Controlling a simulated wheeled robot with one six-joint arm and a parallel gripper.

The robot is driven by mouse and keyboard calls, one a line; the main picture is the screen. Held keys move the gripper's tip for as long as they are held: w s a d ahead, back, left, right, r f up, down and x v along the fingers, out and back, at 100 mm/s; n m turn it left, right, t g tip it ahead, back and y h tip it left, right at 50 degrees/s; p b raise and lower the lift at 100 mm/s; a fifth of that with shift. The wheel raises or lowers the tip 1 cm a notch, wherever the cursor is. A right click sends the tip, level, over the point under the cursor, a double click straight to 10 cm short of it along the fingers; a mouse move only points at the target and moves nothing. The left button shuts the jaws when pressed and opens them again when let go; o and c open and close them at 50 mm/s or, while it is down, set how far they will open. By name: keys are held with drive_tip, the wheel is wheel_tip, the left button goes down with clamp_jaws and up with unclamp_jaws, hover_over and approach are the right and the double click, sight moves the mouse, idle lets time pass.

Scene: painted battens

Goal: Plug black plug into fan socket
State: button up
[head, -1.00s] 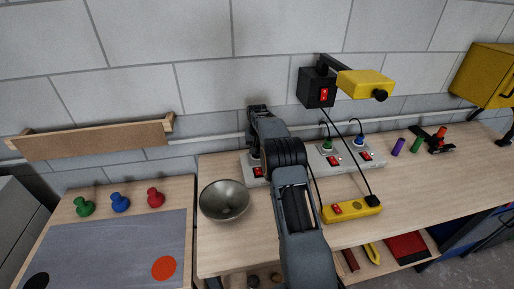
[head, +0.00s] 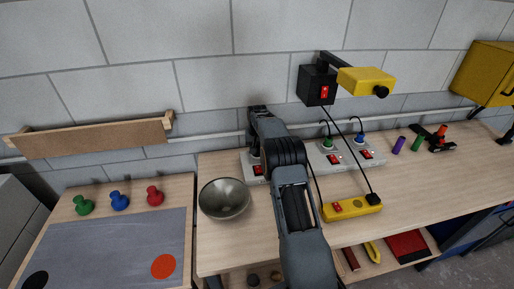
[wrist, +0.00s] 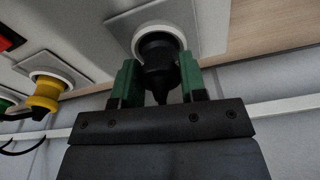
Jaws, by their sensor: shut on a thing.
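In the wrist view, a black plug (wrist: 160,68) sits between the two green-padded fingers of my gripper (wrist: 159,78), which is shut on it. The plug's front end is inside the white ring of a socket (wrist: 176,30) on a square grey plate. I cannot tell whether it is fully seated. In the head view, my arm hides the gripper and the plug; the arm reaches the left part of the grey socket strip (head: 375,157) by the wall. No fan or fan label can be made out on this socket.
A yellow plug (wrist: 42,98) fills the neighbouring socket. Green (head: 328,143) and blue (head: 359,138) plugs stand in the strip. A black switch box (head: 315,83) hangs above.

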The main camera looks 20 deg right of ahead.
drive_tip(key=o, duration=1)
drive_tip(key=r, duration=0.4)
drive_tip(key=s+r, duration=0.1)
drive_tip(key=r, duration=0.4)
drive_tip(key=r+b, duration=0.1)
drive_tip(key=r, duration=0.3)
drive_tip(key=shift+s+a+r, duration=0.3)
drive_tip(key=shift+r, duration=0.05)
